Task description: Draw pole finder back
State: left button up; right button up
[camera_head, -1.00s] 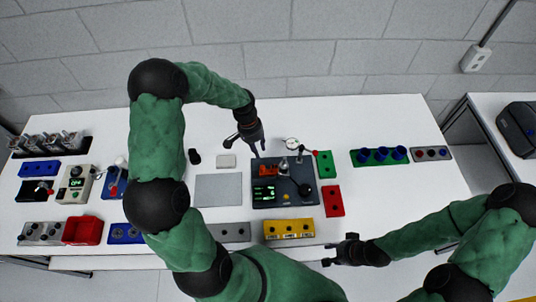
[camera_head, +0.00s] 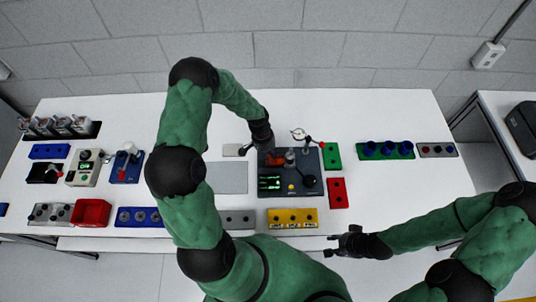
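The dark test station (camera_head: 308,187) stands right of the middle of the table, with a green lit display (camera_head: 269,182), a yellow button and a round black knob (camera_head: 309,181). An orange-red block (camera_head: 275,159) and a small metal part (camera_head: 290,157) sit on its upper half. I cannot tell which part is the pole finder. My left gripper (camera_head: 266,150) points down at the station's upper left corner, close to the orange-red block. Its fingertips are small and dark, so contact and opening are unclear. My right gripper (camera_head: 331,245) is open and empty in front of the table's front edge.
A round dial (camera_head: 299,133) with a red-tipped lever stands behind the station. Green (camera_head: 332,156) and red (camera_head: 337,193) plates lie to its right, a yellow block (camera_head: 292,218) in front, and a grey plate (camera_head: 228,178) to its left. The table right of the red plate is clear.

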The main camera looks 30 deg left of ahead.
pick_arm(q)
grip_shut()
jog(key=shift+s+a+b, duration=0.15)
jog(key=shift+s+a, duration=0.35)
jog(key=shift+a, duration=0.3)
jog(key=shift+s+a+b, duration=0.15)
jog(key=shift+s+a, duration=0.3)
jog(key=shift+a, duration=0.3)
jog(key=shift+w, duration=0.1)
jog(key=shift+c, duration=0.7)
grip_release()
jog(key=shift+o, duration=0.7)
jog(key=shift+a, duration=0.1)
